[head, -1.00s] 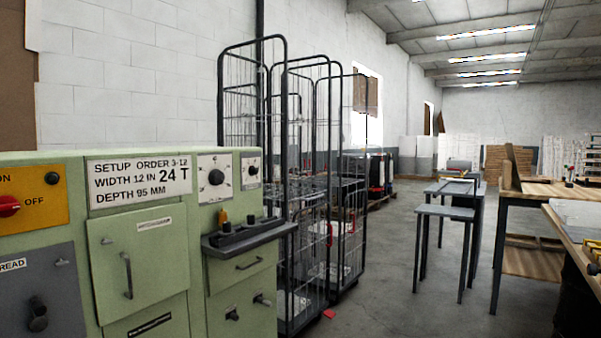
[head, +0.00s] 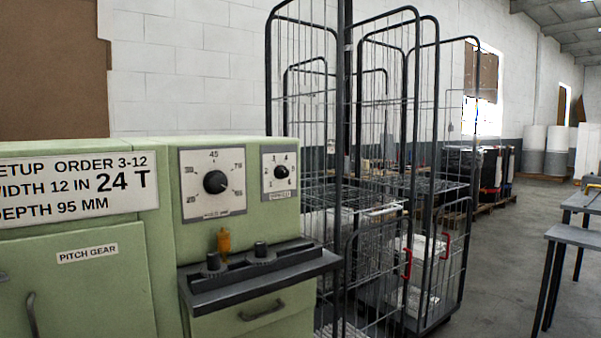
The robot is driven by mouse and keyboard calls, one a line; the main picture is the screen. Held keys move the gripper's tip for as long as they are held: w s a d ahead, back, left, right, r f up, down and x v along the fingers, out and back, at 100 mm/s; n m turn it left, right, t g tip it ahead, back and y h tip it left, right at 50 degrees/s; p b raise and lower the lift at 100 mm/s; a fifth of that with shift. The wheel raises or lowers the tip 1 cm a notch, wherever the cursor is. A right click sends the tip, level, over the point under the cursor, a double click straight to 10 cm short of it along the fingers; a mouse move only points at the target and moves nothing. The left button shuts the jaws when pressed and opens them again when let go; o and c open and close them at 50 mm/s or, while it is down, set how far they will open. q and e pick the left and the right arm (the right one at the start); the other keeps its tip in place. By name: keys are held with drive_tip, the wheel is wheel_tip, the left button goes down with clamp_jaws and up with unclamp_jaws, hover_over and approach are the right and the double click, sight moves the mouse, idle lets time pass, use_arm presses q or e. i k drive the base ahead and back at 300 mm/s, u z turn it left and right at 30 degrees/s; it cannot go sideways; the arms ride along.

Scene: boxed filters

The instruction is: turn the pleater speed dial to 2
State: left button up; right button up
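The green machine (head: 130,215) stands at the left of the head view. Its upper right face carries two black dials on pale plates. The larger dial (head: 214,182) has 45 at the top of its scale. The smaller dial (head: 281,172), to its right, has single-digit numbers around it and a small label below that is too blurred to read. It looks like the speed dial, but where its pointer stands is too small to tell. Neither of my grippers is in view.
A dark ledge (head: 262,278) with small knobs juts out below the dials, with an orange item (head: 224,241) behind it. A white setup sign (head: 75,188) reads 24 T. Tall wire cage trolleys (head: 437,215) stand close on the right. Grey floor (head: 500,265) is free beyond them.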

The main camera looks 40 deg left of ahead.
sight(280, 172)
drive_tip(key=u, duration=0.8)
drive_tip(key=i, duration=1.05)
drive_tip(key=u, duration=1.15)
